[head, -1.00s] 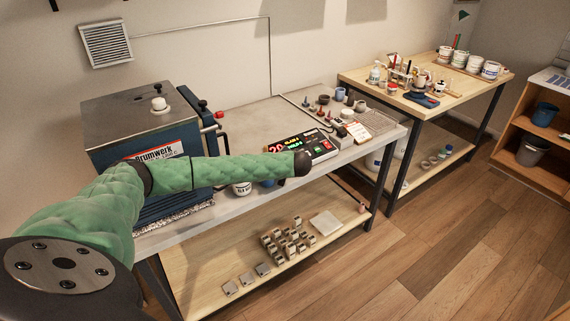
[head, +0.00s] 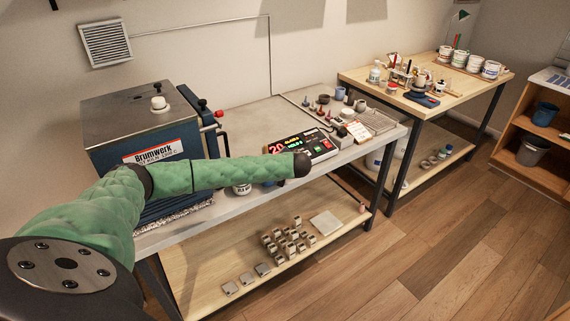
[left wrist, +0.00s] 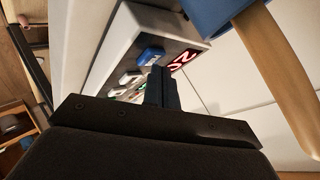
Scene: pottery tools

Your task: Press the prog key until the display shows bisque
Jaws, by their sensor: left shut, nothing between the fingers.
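The controller (head: 318,143) is a dark sloped panel with a pale casing on the grey bench, right of the kiln. Its display (head: 287,144) shows red digits that look like 20, with small yellow and green lines too small to read. A green key and a red key show on its right part. In the left wrist view the red digits (left wrist: 183,62) and a blue key (left wrist: 149,56) show beside my left gripper (left wrist: 158,72). Its fingers are shut and empty, over the panel close to the blue key; contact cannot be told. In the head view my arm hides them.
The blue kiln (head: 150,120) stands left of the controller. In the left wrist view a blue object (left wrist: 213,12) and a tan bar (left wrist: 278,80) are near the gripper. Small pots and tools stand behind the controller.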

